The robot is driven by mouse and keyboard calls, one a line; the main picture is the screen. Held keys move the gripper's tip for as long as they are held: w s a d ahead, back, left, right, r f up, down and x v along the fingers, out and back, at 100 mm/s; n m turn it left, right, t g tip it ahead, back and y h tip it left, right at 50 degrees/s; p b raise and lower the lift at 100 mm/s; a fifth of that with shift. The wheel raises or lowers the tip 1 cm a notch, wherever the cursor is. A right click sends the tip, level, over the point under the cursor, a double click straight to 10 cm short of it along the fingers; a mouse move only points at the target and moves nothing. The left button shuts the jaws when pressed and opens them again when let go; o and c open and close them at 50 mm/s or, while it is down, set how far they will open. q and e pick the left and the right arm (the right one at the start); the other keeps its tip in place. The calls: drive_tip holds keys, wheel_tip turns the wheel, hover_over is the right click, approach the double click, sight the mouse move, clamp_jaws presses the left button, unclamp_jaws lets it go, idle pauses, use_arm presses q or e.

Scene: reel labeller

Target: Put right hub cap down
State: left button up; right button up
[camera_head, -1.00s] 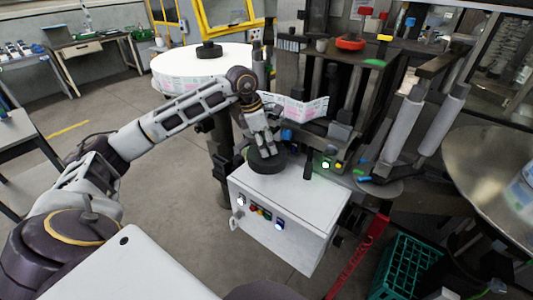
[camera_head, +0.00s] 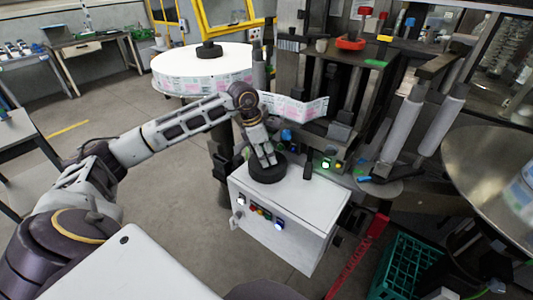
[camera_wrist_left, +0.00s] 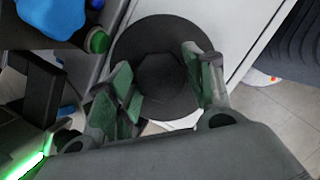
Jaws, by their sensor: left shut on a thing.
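The hub cap is a black round disc with a raised middle (camera_head: 268,174). It is at the top of the white control box (camera_head: 300,206), near its back left corner, and looks to be resting on it. My left gripper (camera_head: 266,160) reaches down over the cap, its fingers shut on the raised middle. In the left wrist view the green-padded fingers (camera_wrist_left: 162,88) stand on either side of the hub cap's middle, and the cap (camera_wrist_left: 155,35) shows flat below. My right gripper is not in view.
A label reel (camera_head: 170,66) with another black cap (camera_head: 209,50) on top stands behind my left arm. Labeller posts and rollers rise right of the box, and a short black post (camera_head: 308,165) stands beside the cap. A green crate (camera_head: 405,265) is on the floor.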

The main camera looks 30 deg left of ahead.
use_arm(q)
drive_tip(key=shift+f, duration=0.1)
idle(0.3)
drive_tip(key=o, duration=1.1)
drive_tip(key=shift+r, duration=0.2)
drive_tip(key=v, duration=1.2)
drive_tip(key=shift+b, duration=0.4)
drive_tip(key=shift+f, duration=0.1)
